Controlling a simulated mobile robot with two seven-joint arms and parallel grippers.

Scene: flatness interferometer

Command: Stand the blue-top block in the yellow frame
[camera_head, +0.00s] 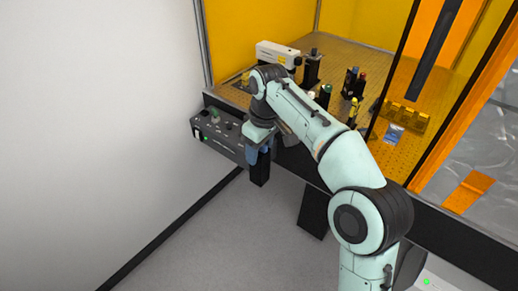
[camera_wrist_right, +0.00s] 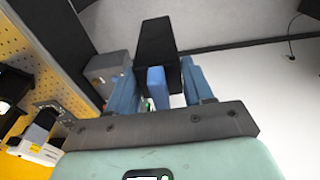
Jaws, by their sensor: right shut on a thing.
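My right gripper (camera_head: 258,152) hangs in front of the bench edge, pointing down, shut on a black block (camera_head: 260,172). In the right wrist view, the block's blue top (camera_wrist_right: 157,82) is between the two blue fingers and its black body (camera_wrist_right: 157,42) extends beyond them. The block is clear of the floor and looks upright in the head view. A yellow piece (camera_head: 243,80) is at the left of the perforated bench top, partly hidden by my arm; I cannot tell whether it is the yellow frame. My left gripper is out of view.
A grey control box (camera_head: 217,135) with knobs is on the bench front, left of the gripper. The bench top (camera_head: 385,150) bears a white instrument (camera_head: 277,54), several dark upright pieces and a yellow slotted holder (camera_head: 405,117). An orange panel (camera_head: 440,120) bounds the right. Open floor lies below.

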